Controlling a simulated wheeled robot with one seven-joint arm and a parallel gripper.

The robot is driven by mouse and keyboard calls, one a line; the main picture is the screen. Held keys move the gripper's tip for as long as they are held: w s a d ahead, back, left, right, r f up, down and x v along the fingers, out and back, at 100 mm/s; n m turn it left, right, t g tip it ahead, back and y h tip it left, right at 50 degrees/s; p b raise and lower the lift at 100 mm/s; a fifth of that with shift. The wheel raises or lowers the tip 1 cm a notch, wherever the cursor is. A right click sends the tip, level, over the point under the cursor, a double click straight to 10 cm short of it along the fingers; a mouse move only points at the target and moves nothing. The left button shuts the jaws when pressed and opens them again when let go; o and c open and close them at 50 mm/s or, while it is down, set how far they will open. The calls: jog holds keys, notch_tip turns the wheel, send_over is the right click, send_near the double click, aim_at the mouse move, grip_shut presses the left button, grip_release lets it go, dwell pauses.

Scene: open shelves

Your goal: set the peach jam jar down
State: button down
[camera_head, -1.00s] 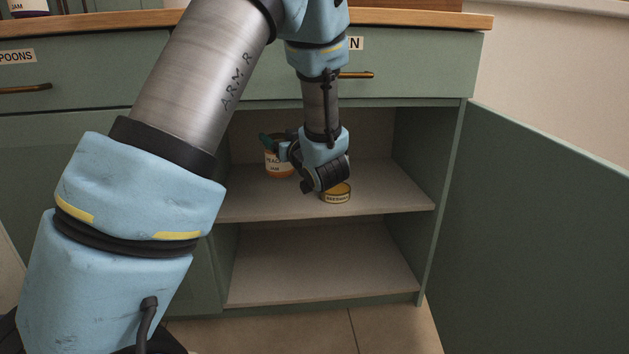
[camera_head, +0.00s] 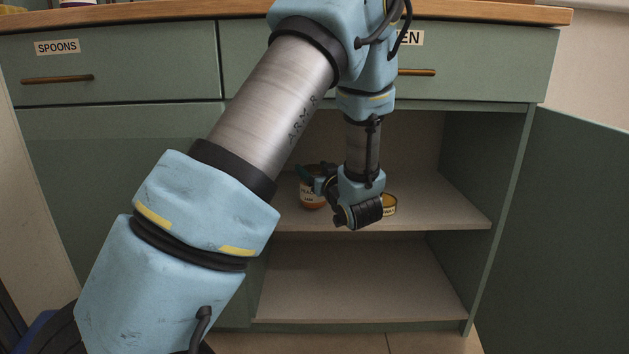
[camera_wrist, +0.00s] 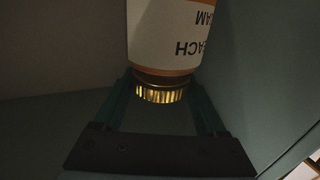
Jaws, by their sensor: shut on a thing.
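The peach jam jar has an orange and white label and a gold lid. In the head view the jar (camera_head: 312,199) is in the upper compartment of the open cabinet, at the left, upright and partly covered by my gripper (camera_head: 312,174). In the wrist view the jar (camera_wrist: 165,35) runs out of the top of the picture, its label upside down. My gripper (camera_wrist: 162,96) is shut on the jar at its lid end, a dark finger on each side. The jar's base looks at or just above the upper shelf (camera_head: 440,212); contact cannot be told.
A low yellow can (camera_head: 390,204) stands right of the jar, partly behind my wrist. The shelf's right part is free. The lower compartment (camera_head: 360,285) is empty. The open door (camera_head: 560,240) is at the right, and the countertop edge (camera_head: 180,24) is above.

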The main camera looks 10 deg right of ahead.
jog(key=shift+f, duration=0.6)
jog(key=shift+f, duration=0.1)
grip_release()
